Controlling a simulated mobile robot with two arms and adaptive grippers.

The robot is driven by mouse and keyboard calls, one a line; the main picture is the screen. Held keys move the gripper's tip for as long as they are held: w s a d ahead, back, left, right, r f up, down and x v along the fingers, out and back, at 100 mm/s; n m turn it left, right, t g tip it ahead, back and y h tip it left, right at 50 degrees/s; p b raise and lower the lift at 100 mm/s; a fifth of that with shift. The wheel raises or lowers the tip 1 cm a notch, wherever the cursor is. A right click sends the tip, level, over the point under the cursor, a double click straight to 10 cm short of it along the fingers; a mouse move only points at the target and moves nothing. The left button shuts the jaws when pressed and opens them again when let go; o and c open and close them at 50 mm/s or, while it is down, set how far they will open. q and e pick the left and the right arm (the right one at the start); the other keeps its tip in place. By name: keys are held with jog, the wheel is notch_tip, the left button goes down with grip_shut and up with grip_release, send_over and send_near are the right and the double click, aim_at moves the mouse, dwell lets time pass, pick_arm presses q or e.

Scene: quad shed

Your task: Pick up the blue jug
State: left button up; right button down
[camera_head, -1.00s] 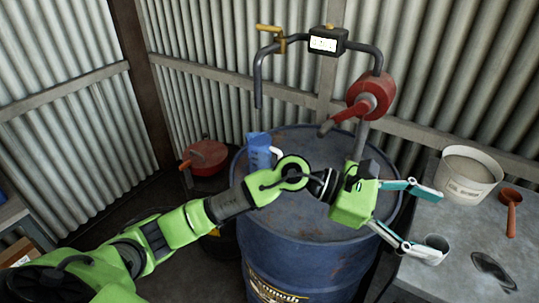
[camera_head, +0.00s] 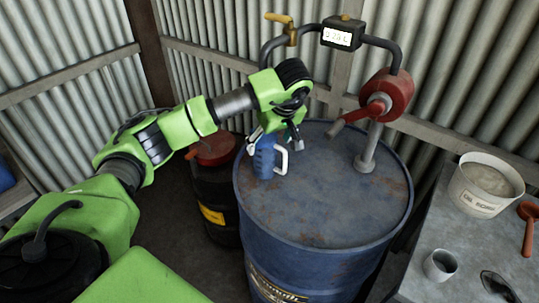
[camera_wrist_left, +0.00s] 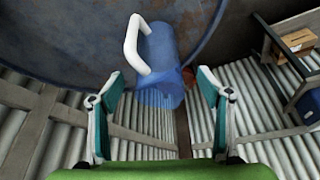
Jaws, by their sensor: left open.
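The blue jug (camera_head: 265,160) stands upright on top of the blue drum, near its left rim, with its white handle (camera_head: 283,158) to the right. My left gripper (camera_head: 272,138) is just above the jug and hides its upper part in the head view. In the left wrist view the jug (camera_wrist_left: 163,62) lies ahead of and between the spread fingers of the left gripper (camera_wrist_left: 158,95), with its handle toward the left finger. The fingers are open and I see no grip on the jug. My right gripper is not in view.
The blue drum (camera_head: 320,210) carries a red hand pump (camera_head: 385,98), pipe and meter (camera_head: 342,32) close to the right of my arm. A dark drum with a red funnel (camera_head: 216,148) stands left. A bench (camera_head: 410,285) at right holds a white bucket (camera_head: 484,188) and a grey cup (camera_head: 440,265).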

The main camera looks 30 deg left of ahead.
aim_at(268, 147)
pick_arm(q)
jog(key=x, duration=0.3)
jog(key=shift+r, duration=0.1)
jog(key=shift+a+f+p, duration=0.1)
jog(key=shift+f+p, duration=0.1)
jog(key=shift+p, duration=0.3)
jog(key=p+x, duration=0.1)
jog(key=x, duration=0.1)
jog(key=p+x, duration=0.1)
jog(key=shift+w+a+f, duration=0.2)
jog(key=shift+w+f, duration=0.1)
jog(key=shift+w+a+f, duration=0.15)
jog(key=shift+f, duration=0.35)
jog(key=c, duration=1.5)
jog(key=shift+c, duration=0.5)
jog(key=shift+r, duration=0.25)
